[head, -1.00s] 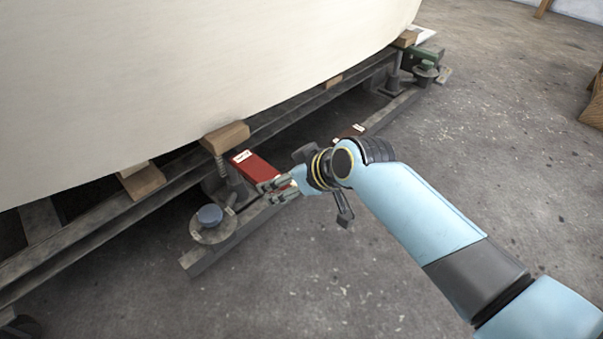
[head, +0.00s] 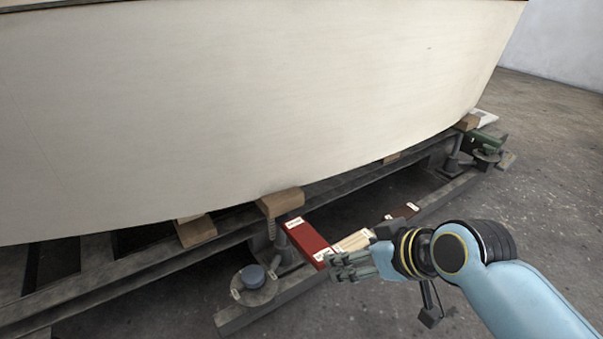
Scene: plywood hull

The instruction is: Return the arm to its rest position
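My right arm comes in from the lower right with a light blue forearm and a black wrist. Its gripper (head: 345,267) points left, just below the near end of a red block (head: 308,243) with white labels. The fingertips overlap the block's near end in the picture; I cannot tell if they touch it. The fingers look close together, but their opening is not clear. My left gripper is not in view.
A large pale hull (head: 230,110) fills the upper left, above a dark cradle rail (head: 120,262). Floor at right is clear.

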